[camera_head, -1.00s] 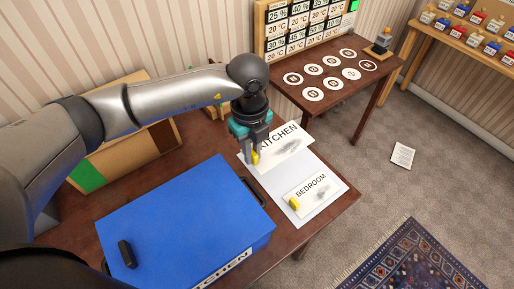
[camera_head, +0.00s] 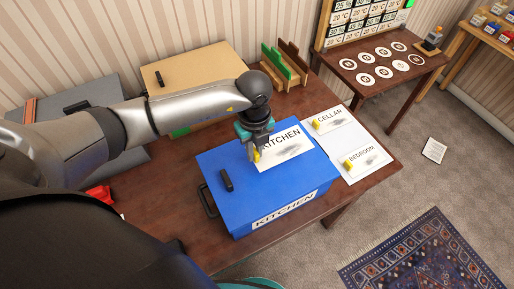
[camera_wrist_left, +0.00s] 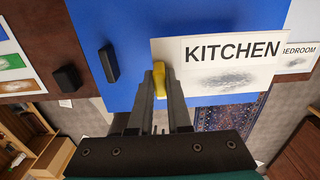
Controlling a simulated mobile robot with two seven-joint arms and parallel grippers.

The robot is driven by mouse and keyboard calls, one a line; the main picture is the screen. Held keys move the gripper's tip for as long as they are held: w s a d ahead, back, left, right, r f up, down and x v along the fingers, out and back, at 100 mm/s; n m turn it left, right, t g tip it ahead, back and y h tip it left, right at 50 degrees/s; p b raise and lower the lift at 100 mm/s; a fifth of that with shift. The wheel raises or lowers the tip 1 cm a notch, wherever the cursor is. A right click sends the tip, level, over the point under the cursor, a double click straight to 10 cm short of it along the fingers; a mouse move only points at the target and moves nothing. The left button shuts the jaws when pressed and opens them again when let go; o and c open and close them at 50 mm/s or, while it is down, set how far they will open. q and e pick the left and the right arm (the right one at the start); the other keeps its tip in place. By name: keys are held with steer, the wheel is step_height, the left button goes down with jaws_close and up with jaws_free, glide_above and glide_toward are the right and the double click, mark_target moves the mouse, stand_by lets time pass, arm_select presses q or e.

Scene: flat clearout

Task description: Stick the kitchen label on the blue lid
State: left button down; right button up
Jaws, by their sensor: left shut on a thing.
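The blue lid (camera_head: 275,184) tops a blue box whose front side reads KITCHEN. A black handle (camera_head: 226,180) stands on the lid's left part. My left gripper (camera_head: 254,154) is shut on the yellow tab (camera_wrist_left: 159,78) of the white kitchen label (camera_head: 287,152). The label is over the back right part of the lid; whether it touches the lid cannot be told. In the left wrist view the label (camera_wrist_left: 208,80) lies flat with its text facing up, beside the handle (camera_wrist_left: 109,62). My right gripper is not in view.
A white sheet (camera_head: 352,173) right of the box bears the cellar label (camera_head: 329,118) and bedroom label (camera_head: 366,158), each with a yellow tab. A cardboard-coloured box (camera_head: 200,65), a grey box (camera_head: 115,95) and a wooden rack (camera_head: 287,68) stand behind. A red thing (camera_head: 98,197) lies left.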

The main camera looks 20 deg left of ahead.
arm_select(q)
steer(key=shift+w+d, duration=0.1)
steer(key=b, duration=0.4)
glide_above(255, 170)
steer(key=shift+f, duration=2.55)
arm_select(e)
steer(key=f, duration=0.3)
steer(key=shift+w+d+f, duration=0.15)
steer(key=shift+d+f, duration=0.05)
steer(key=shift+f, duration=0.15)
arm_select(q)
steer(key=shift+d+p, duration=0.1)
steer(key=shift+p, duration=0.2)
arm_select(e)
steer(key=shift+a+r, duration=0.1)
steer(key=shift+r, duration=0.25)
arm_select(q)
steer(key=shift+f+b, duration=0.4)
steer(key=shift+f, duration=0.35)
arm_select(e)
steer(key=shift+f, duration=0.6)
arm_select(q)
steer(key=c, duration=0.8)
jaws_free()
steer(key=shift+r, duration=0.1)
